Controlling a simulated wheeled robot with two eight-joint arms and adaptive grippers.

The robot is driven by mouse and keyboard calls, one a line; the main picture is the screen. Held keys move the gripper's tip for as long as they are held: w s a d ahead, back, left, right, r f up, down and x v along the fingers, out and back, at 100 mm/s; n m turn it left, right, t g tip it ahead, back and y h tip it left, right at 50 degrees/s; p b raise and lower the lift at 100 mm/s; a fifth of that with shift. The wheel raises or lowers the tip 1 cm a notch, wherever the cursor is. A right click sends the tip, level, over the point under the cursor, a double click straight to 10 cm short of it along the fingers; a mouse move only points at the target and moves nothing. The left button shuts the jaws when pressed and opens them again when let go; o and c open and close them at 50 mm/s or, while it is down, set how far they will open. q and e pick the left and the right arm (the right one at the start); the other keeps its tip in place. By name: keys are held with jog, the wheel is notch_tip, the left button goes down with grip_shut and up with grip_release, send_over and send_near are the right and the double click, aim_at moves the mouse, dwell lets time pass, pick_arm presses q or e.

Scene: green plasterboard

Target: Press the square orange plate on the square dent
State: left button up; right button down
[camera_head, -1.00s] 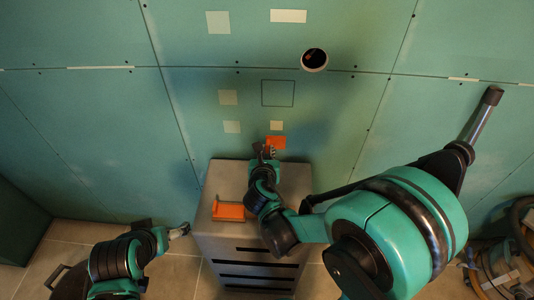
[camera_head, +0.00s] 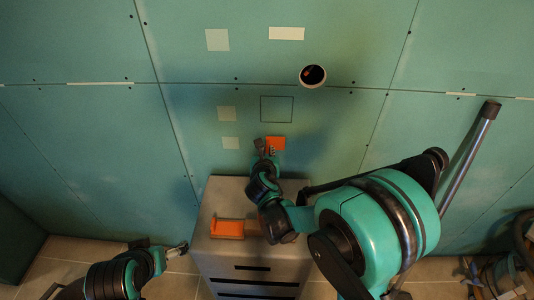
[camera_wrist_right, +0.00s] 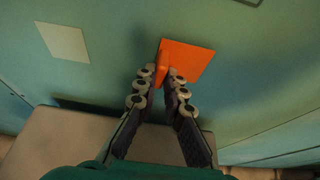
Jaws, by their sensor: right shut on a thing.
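The square orange plate (camera_head: 276,143) is in front of the green wall, just below the square dent (camera_head: 277,109), a dark thin outline in the head view. In the right wrist view the plate (camera_wrist_right: 195,62) faces the wall, with a ridge-like handle on its near side. My right gripper (camera_wrist_right: 163,80) is shut on that handle; it also shows in the head view (camera_head: 265,148). Whether the plate touches the wall cannot be told. My left gripper (camera_head: 178,249) is low at the left, away from the plate; its jaws are too small to read.
A grey cabinet (camera_head: 210,260) stands against the wall, with an orange holder (camera_head: 227,229) on top. A round hole (camera_head: 313,76) is right of and above the dent. Pale patches (camera_head: 226,114) mark the wall. A vacuum-like machine (camera_head: 500,275) is at lower right.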

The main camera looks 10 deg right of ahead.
jog(key=shift+w, duration=0.15)
dwell(0.5)
jog(key=c, duration=1.5)
grip_release()
jog(key=shift+c, duration=0.2)
jog(key=v, duration=1.2)
